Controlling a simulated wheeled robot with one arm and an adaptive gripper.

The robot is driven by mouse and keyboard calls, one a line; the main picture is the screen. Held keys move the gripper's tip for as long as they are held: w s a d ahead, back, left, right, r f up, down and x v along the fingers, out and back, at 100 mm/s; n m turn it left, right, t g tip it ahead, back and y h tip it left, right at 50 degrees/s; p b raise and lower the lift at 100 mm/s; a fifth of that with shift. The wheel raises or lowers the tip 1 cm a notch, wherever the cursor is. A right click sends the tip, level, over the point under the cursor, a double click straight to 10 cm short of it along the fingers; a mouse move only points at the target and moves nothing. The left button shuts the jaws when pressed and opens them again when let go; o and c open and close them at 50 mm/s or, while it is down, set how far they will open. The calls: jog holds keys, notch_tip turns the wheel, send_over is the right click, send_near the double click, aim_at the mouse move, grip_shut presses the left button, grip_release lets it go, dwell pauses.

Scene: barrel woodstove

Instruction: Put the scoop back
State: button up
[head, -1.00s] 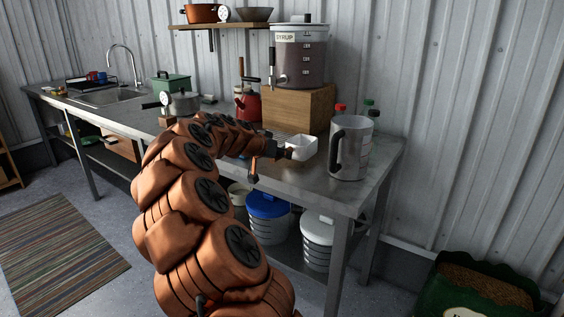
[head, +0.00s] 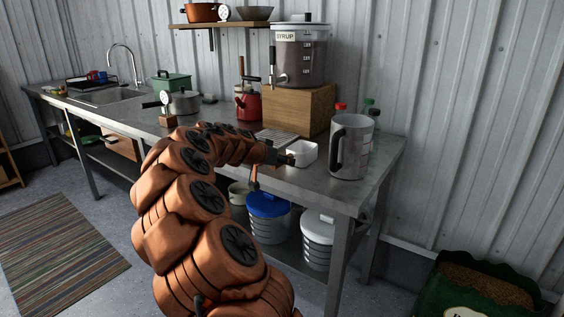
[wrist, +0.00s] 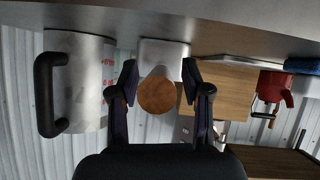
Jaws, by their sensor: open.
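My gripper (head: 282,157) is at the handle end of the scoop. In the wrist view my gripper (wrist: 160,76) is open, with one finger on each side of the handle and gaps between.
A steel pitcher (head: 350,150) stands close to the right. A green sack of pellets (head: 470,300) is on the floor at right.

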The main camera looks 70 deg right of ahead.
jog(key=shift+r, duration=0.1)
jog(key=shift+r+p, duration=0.15)
jog(key=shift+p, duration=0.15)
jog(key=b+v, duration=0.1)
jog(key=v, duration=1.1)
